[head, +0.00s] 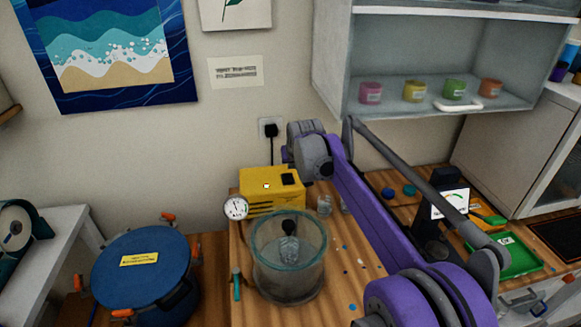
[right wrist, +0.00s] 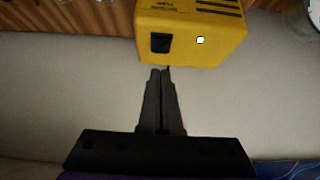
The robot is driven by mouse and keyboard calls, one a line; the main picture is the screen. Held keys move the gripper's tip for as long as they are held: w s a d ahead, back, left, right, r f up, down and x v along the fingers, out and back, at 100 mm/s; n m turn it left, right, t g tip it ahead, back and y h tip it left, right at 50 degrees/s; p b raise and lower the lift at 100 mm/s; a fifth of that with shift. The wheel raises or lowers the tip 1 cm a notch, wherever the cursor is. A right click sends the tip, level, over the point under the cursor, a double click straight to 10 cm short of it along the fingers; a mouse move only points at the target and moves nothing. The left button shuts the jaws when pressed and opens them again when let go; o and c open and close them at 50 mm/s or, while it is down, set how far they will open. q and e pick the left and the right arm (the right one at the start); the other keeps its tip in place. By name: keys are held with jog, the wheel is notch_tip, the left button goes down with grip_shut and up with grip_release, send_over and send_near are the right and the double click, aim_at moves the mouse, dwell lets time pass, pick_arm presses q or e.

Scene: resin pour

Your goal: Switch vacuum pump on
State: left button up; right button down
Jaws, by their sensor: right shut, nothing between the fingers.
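The yellow vacuum pump (head: 258,203) stands at the back of the wooden worktop, against the wall side. It has a black switch (head: 288,179) and a small bright white spot (head: 266,186) on its top face. In the right wrist view the pump (right wrist: 215,48) shows with its black switch (right wrist: 160,43) and white spot (right wrist: 200,40). My right gripper (right wrist: 161,72) is shut and empty, its tips just short of the pump's edge near the switch. Whether they touch is unclear. In the head view the fingers are hidden behind my wrist and the pump. My left gripper is out of view.
A round gauge (head: 236,207) sits beside the pump. A clear glass chamber (head: 270,275) with a cup inside stands in front. A blue-lidded pot (head: 140,285) stands left. A shelf (head: 480,107) with colored jars hangs above right.

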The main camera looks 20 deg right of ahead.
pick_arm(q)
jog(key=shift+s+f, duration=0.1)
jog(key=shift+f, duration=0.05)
pick_arm(e)
jog(key=v, duration=0.3)
jog(key=shift+s+a, duration=0.2)
jog(key=shift+s, duration=0.4)
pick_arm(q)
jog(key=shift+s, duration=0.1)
pick_arm(e)
jog(key=shift+s+r, duration=0.1)
